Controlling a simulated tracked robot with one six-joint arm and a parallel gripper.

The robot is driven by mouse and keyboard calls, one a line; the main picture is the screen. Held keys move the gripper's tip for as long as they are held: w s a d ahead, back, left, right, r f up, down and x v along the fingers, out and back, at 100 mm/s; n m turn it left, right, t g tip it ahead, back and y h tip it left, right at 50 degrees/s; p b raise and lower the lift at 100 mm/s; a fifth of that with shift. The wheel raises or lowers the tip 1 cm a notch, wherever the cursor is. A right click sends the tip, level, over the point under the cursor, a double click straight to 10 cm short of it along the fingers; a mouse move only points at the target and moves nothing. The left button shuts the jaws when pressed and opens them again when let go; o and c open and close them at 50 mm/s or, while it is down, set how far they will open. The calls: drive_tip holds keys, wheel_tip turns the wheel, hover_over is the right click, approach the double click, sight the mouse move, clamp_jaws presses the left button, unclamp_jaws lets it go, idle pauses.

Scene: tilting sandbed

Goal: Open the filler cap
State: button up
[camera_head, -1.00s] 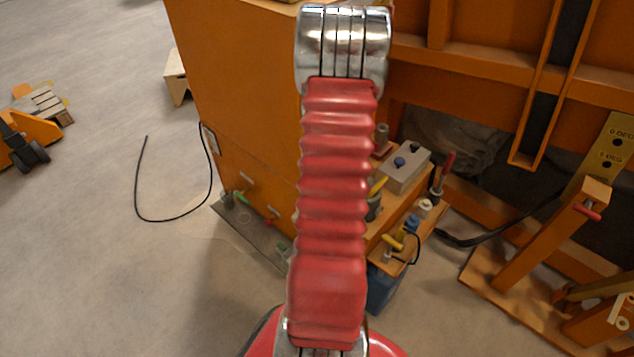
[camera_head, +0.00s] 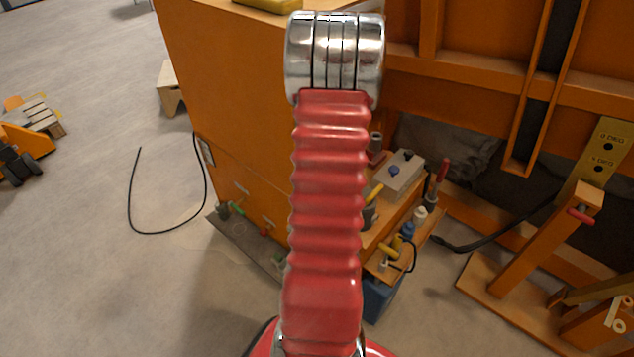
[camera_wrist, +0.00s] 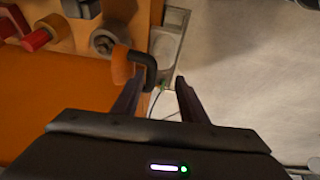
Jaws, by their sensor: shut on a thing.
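My gripper (camera_wrist: 158,86) shows in the wrist view with its two fingers a little apart. The black hooked end of an orange-and-black handle (camera_wrist: 148,62) lies between the fingertips, against the left finger, and my gripper is shut on it. A round grey fitting (camera_wrist: 106,40) with a dark centre is just left of the handle, on the orange housing. I cannot tell for sure which part is the filler cap. In the head view my red arm hides the gripper and part of the housing.
An orange cabinet (camera_head: 225,100) stands behind my arm. To the right a shelf carries a grey box (camera_head: 404,172), small bottles and tools. A black cable (camera_head: 130,190) lies on the floor at left. An orange frame with a gauge plate (camera_head: 603,150) stands right. Floor at left is mostly clear.

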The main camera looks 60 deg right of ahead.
drive_tip(key=v, duration=1.1)
drive_tip(key=shift+s+r, duration=0.2)
drive_tip(key=shift+r, duration=0.1)
